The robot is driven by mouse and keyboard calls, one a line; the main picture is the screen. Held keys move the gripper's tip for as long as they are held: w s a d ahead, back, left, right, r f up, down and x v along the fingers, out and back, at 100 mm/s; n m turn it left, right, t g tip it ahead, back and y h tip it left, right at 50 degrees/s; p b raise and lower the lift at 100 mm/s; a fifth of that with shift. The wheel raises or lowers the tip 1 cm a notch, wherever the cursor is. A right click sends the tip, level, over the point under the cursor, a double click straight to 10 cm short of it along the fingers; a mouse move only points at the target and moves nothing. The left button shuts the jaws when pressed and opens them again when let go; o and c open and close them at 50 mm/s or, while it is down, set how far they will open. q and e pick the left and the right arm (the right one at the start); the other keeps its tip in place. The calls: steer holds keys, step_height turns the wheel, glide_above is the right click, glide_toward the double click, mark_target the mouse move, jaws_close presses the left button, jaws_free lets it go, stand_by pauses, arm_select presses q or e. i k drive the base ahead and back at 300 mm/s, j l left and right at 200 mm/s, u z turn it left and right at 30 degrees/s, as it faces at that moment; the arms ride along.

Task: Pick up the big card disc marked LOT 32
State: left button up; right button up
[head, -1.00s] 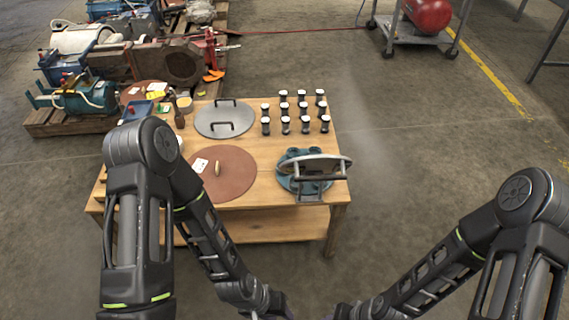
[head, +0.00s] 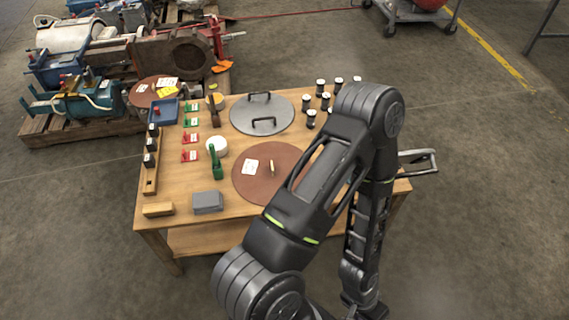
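A large reddish-brown disc (head: 287,156) lies flat on the wooden table, with a white label and a small upright tan handle on top. One of my arms covers its right and front edge. The writing on both discs is too small to read, so I cannot tell which is LOT 32. Neither of my grippers is in view; the visible arm runs down past the lower edge.
The wooden table (head: 185,215) also bears a grey disc (head: 249,121) with two black handles, several black-and-white cylinders, a green tool (head: 215,163), a white roll (head: 217,147), a grey block (head: 207,201) and a blue tray (head: 164,112).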

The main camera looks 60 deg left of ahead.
mark_target(258, 172)
steer(key=k+j+z, duration=0.3)
steer(key=k+j, duration=0.65)
